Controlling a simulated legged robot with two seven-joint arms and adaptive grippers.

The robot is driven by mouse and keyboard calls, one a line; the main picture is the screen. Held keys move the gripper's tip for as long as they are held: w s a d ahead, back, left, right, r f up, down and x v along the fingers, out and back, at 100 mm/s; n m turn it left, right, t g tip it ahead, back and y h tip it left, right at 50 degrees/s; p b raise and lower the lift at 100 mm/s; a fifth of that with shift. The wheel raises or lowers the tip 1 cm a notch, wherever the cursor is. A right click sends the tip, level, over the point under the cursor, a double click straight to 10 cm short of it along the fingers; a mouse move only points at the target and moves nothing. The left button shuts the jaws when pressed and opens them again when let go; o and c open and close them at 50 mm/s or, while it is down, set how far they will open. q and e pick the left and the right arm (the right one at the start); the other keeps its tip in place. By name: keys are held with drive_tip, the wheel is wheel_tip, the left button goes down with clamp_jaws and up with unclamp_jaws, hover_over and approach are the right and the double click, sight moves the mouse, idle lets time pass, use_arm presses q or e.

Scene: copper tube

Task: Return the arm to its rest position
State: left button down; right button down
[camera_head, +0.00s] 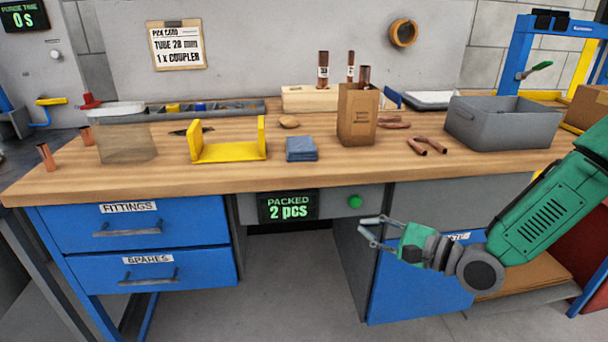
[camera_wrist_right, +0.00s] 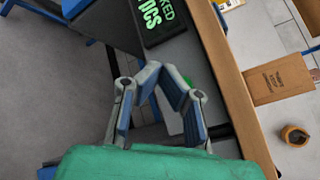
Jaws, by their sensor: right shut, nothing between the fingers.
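My right gripper (camera_head: 366,232) hangs in front of the bench, below the worktop edge and to the right of the PACKED display. It is shut and empty. In the right wrist view its fingers (camera_wrist_right: 163,82) meet at the tips, with nothing between them. My green right arm comes in from the right of the head view. A brown cardboard box (camera_head: 357,118) stands on the worktop with a copper tube (camera_head: 364,75) sticking out of its top. My left gripper is not in view.
The wooden bench (camera_head: 300,179) has blue drawers (camera_head: 150,262) at left and a blue cabinet (camera_head: 415,290) close behind the gripper. The display (camera_head: 288,205) reads "PACKED 2 pcs". A grey bin (camera_head: 502,128), loose copper pieces (camera_head: 427,146) and a yellow holder (camera_head: 228,152) stand on top.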

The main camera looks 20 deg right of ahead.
drive_tip(key=s+a+f+n+g+h+p, duration=0.1)
drive_tip(key=s+a+f+n+g+h, duration=0.2)
drive_tip(key=s+f+n, duration=0.4)
drive_tip(key=s+a+f+n+g+h, duration=0.1)
drive_tip(key=s+a+f+n+g, duration=0.3)
drive_tip(key=f, duration=0.6)
drive_tip(key=s+d+f+n+g+h, duration=0.2)
drive_tip(key=s+f+n+g, duration=0.1)
drive_tip(key=s, duration=0.5)
drive_tip(key=s+d+f+n+g+h, duration=0.2)
drive_tip(key=s+f+n+g+h, duration=0.1)
drive_tip(key=s+n, duration=0.3)
drive_tip(key=s+g, duration=0.1)
drive_tip(key=s, duration=0.1)
drive_tip(key=shift+s+p, duration=0.35)
drive_tip(key=shift+s, duration=0.05)
